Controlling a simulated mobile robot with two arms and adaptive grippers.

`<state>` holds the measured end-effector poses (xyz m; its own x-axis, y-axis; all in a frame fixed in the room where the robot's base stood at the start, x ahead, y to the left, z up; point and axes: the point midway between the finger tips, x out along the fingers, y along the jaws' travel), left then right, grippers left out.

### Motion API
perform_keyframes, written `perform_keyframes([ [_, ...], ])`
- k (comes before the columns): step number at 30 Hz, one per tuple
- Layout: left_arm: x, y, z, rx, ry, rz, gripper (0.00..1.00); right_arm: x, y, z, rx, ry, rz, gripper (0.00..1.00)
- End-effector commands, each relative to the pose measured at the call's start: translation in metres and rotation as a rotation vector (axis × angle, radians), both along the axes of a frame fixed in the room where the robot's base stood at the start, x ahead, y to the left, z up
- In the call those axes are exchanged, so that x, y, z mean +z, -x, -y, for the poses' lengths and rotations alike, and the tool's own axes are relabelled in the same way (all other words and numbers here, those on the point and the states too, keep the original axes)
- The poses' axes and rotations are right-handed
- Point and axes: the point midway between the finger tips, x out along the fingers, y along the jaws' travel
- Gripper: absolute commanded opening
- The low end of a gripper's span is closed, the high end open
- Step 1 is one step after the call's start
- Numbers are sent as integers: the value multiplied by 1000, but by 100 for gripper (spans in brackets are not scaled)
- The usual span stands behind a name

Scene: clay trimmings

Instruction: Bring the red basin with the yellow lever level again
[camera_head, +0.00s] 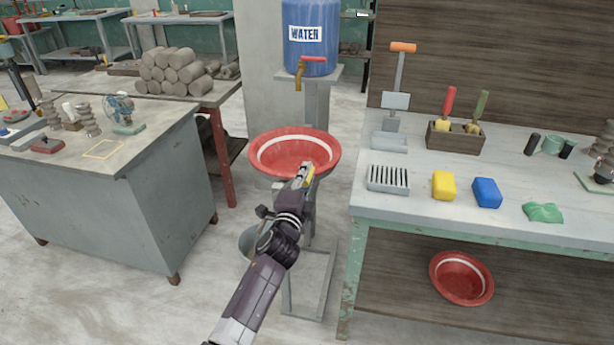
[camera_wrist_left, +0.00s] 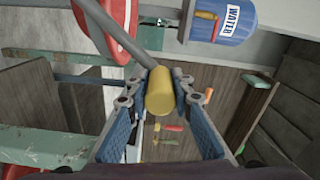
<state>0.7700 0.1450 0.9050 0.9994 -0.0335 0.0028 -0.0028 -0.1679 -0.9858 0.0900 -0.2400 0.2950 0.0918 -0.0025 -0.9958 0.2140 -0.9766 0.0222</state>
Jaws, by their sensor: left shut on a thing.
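The red basin (camera_head: 262,158) with a white ring inside sits on a grey stand below the blue water tank. I cannot tell surely from this angle whether it is level. My left gripper (camera_head: 303,174) is at the basin's front right edge, shut on the yellow lever (camera_wrist_left: 160,98). In the left wrist view the yellow grip lies between the blue finger pads, at the end of a grey rod (camera_wrist_left: 118,38). Part of the basin (camera_wrist_left: 92,12) shows at the upper left there. The gripper hides part of the lever in the head view. My right gripper is not in view.
The water tank (camera_head: 311,40) has a tap above the basin. A bucket (camera_head: 246,243) stands low behind my left arm. A workbench (camera_head: 420,208) with sponges and tools is at the right, another red basin (camera_head: 461,278) under it. A grey cabinet (camera_head: 160,200) is at the left.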

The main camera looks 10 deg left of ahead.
Motion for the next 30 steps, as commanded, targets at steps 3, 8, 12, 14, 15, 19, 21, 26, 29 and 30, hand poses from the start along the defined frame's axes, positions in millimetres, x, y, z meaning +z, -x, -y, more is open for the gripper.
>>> perform_keyframes([
  [3,-3,1,1,-2,-5,-5,0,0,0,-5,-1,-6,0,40],
  [8,-4,1,2,-2,-4,-6,25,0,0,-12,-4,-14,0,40],
  [12,-3,1,1,-2,-3,-5,39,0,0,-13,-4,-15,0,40],
  [14,-3,1,1,-2,-3,-4,39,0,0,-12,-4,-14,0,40],
  [15,-2,1,1,-2,-2,-4,39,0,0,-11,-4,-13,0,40],
  [19,-2,1,1,0,-2,-3,39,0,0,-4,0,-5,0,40],
  [21,-2,2,1,0,-2,-3,39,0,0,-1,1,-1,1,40],
  [26,-2,14,0,0,-3,-2,39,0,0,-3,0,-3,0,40],
  [29,-3,28,0,-2,-3,-4,39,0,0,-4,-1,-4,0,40],
  [30,-3,35,0,-3,-3,-4,39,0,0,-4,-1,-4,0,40],
])
